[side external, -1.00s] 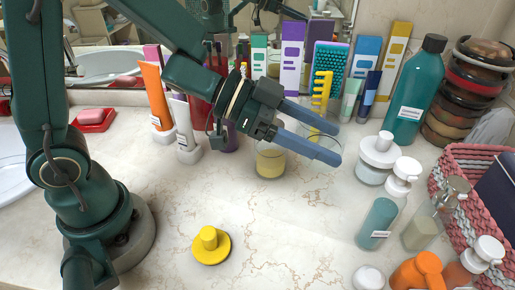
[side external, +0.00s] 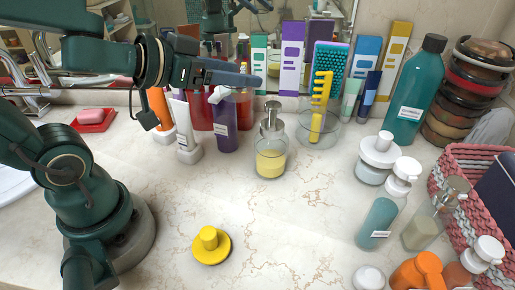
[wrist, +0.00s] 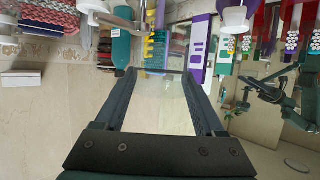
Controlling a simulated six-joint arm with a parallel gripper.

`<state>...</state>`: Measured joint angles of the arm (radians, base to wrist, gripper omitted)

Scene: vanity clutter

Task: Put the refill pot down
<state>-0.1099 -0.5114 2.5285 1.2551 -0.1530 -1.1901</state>
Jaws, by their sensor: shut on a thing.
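In the side view my gripper (side external: 250,80) is raised at the back left, pointing right, above and in front of the purple bottle. In the wrist view my gripper's two fingers (wrist: 160,72) stand well apart with a clear, see-through thing (wrist: 163,100) between them. I take this to be the refill pot. Its outline is faint and its base cannot be made out. In the side view I cannot pick it out at the fingers. The marble counter (side external: 310,205) lies below.
A purple bottle (side external: 224,130), a glass pump bottle (side external: 271,160) and a clear dish (side external: 319,135) with a yellow comb (side external: 321,100) stand along the back. A yellow knobbed piece (side external: 210,245) lies at the front. Bottles and a pink basket (side external: 445,190) crowd the right. The counter's middle is clear.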

